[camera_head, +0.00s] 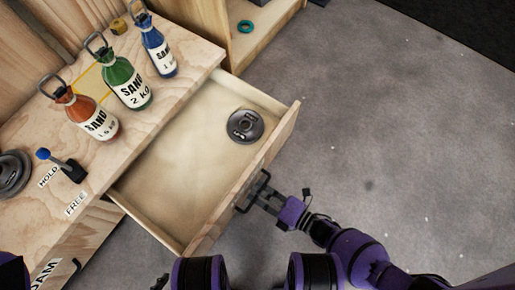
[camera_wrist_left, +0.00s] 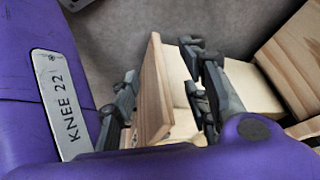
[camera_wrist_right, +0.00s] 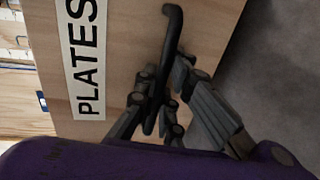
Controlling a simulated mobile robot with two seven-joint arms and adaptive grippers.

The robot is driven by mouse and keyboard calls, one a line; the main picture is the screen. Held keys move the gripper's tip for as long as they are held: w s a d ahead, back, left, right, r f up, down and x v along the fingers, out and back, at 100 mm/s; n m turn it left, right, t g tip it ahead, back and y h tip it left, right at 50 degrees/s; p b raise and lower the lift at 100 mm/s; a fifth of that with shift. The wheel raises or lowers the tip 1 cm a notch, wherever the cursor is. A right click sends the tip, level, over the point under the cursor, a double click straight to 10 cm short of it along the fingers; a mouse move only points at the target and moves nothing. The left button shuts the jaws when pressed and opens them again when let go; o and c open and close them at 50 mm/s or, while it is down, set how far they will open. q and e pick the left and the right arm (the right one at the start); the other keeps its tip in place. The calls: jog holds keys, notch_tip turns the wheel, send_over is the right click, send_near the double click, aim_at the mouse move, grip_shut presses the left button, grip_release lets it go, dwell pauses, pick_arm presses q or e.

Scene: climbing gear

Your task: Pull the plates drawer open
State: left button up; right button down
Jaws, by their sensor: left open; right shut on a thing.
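The plates drawer (camera_head: 165,190) stands pulled out from the wooden bench, with a dark round weight plate (camera_head: 245,126) lying inside it. Its front, with a "PLATES" label (camera_wrist_right: 86,60), fills much of the right wrist view. My right gripper (camera_head: 262,196) is shut on the drawer's dark handle (camera_wrist_right: 171,45); the handle runs between its fingers in the right wrist view. My left gripper (camera_wrist_left: 165,100) is open. In the left wrist view, the edge of a wooden panel (camera_wrist_left: 152,95) shows between its fingers; whether they touch it I cannot tell. In the head view the left gripper's fingers are not visible.
Orange (camera_head: 87,113), green (camera_head: 125,84) and blue (camera_head: 157,47) sand bottles stand on the bench top. A blue-tipped lever (camera_head: 60,163) sits between "HOLD" and "FREE" labels. The grey floor at right is clear.

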jog(key=shift+d, duration=0.45)
jog(key=c, duration=2.1)
grip_release()
jog(key=v, duration=1.2)
